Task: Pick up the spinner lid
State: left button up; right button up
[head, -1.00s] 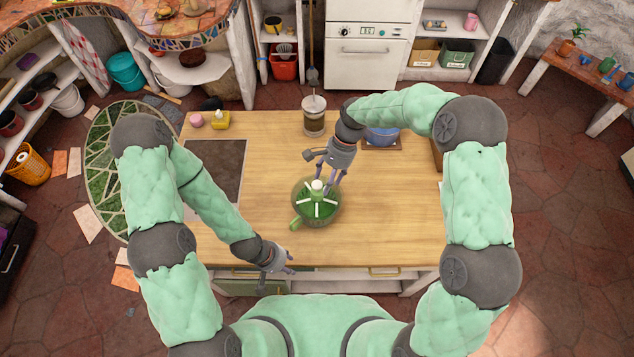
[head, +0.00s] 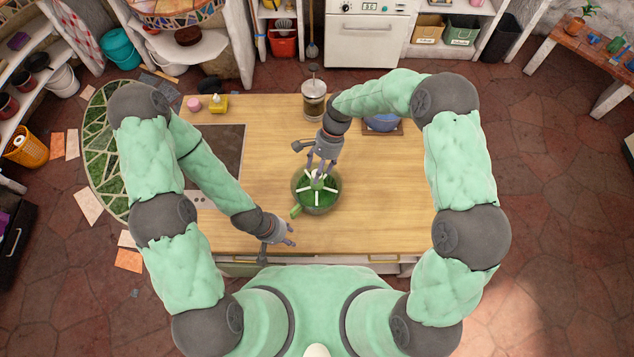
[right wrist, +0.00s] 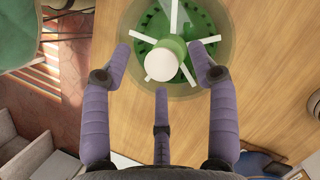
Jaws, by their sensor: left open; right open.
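The spinner lid (head: 329,199) is a clear disc with white spokes and a white centre knob, on top of a green bowl (head: 296,211) on the wooden counter. In the right wrist view the lid's knob (right wrist: 161,64) stands near the middle, with white spokes around it. My right gripper (head: 318,174) is open above the lid; its purple fingers (right wrist: 161,70) stand on either side of the knob, apart from it. My left gripper (head: 290,236) is open and empty over the counter's front edge, left of the bowl.
A dark cooktop (head: 217,165) lies at the left of the counter (head: 260,130). A jar (head: 314,100) and a blue bowl (head: 382,122) stand at the back. A yellow item (head: 218,104) and a pink item (head: 194,105) sit back left. The counter's right side is clear.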

jog(key=shift+s+a+f, duration=0.15)
jog(key=shift+s+f, duration=0.15)
jog(key=shift+f, duration=0.25)
jog(key=shift+w+a+f, duration=0.1)
jog(key=shift+a+f, duration=0.05)
jog(key=shift+f, duration=0.5)
grip_shut()
jog(key=shift+r, duration=0.1)
